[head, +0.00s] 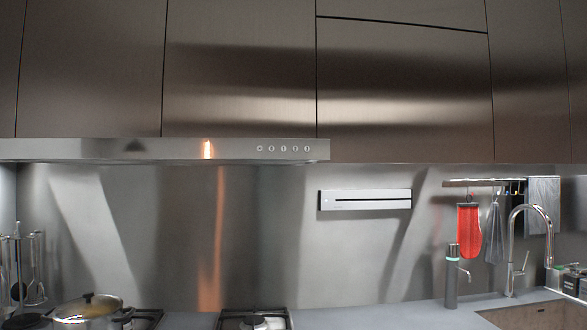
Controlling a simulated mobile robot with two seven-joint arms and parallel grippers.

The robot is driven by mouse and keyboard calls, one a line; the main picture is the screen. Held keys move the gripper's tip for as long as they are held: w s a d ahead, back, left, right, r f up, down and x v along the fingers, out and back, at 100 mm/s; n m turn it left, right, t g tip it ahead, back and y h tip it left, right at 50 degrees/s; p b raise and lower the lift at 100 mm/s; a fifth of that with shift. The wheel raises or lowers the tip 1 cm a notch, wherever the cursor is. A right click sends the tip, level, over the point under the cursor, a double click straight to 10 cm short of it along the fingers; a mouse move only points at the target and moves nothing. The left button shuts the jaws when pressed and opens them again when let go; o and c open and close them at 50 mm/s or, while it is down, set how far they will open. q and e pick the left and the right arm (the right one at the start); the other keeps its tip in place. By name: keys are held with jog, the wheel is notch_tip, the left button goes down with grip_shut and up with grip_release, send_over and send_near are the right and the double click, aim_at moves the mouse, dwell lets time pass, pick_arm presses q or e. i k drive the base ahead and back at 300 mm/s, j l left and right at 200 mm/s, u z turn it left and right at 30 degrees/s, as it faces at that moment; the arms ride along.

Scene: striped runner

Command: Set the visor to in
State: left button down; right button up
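The range hood's visor (190,150) is a long steel strip below the upper cabinets at the left. It has a row of several small round buttons (283,149) near its right end. The strip stands out a little from the cabinet faces above it, but how far it is drawn out is hard to tell from the front. An orange reflection shows on its front. Neither of my grippers is in the head view.
A lidded pot (88,309) stands on the hob at lower left, beside hanging utensils (33,265). A slotted wall panel (365,199), red mitt (469,232), bottle (451,277), tap (519,245) and sink (535,316) are to the right. Space before the visor looks clear.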

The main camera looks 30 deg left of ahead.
aim_at(90, 149)
jog(key=k, duration=0.15)
jog(key=k+u, duration=0.1)
jog(key=u, duration=0.25)
jog(key=k+j+u, duration=0.1)
jog(key=u, duration=1.1)
